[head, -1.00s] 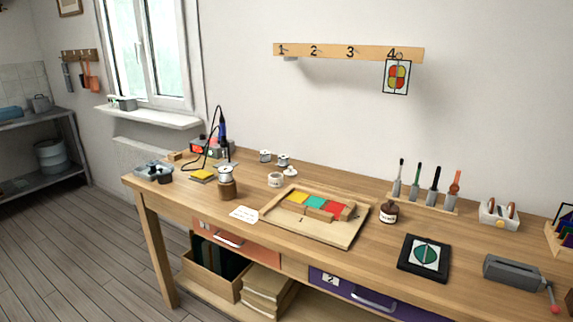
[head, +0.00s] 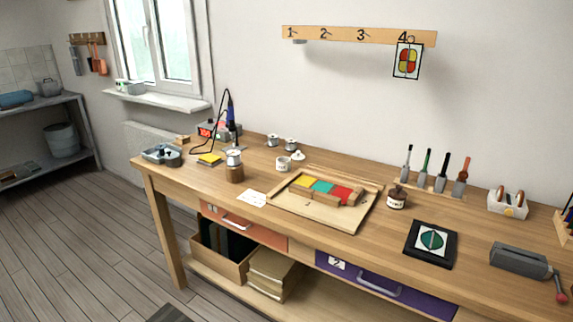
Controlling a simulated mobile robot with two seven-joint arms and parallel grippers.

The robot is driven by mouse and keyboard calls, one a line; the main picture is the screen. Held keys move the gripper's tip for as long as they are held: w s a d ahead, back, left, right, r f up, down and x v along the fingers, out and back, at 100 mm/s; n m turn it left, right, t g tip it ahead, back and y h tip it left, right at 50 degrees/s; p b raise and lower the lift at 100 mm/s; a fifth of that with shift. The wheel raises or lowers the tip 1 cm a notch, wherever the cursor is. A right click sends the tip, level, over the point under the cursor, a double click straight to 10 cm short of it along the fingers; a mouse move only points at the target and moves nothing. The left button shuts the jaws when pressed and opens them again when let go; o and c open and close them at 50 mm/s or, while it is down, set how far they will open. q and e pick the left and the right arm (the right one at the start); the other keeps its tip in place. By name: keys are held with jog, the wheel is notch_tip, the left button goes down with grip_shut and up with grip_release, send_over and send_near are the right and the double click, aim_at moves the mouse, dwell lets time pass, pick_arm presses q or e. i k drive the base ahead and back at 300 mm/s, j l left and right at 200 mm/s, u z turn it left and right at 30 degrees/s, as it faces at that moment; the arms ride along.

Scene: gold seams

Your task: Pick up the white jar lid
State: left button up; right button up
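A small white lid (head: 298,155) lies on the workbench, behind and to the right of a small white jar (head: 283,164). The lid is small in the head view and looks rounded on top. The jar stands upright with dark marks on its side, and the lid is apart from its top. Neither of my grippers is in view.
The wooden workbench (head: 215,190) holds a tray with coloured glass pieces (head: 320,225) just in front of the jar. A soldering station (head: 207,131), a brown bottle (head: 397,201) and a tool rack (head: 440,190) stand around.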

aim_at(297, 156)
jog(key=i+j+u, duration=0.2)
jog(key=i+j, duration=0.7)
jog(key=j, duration=0.15)
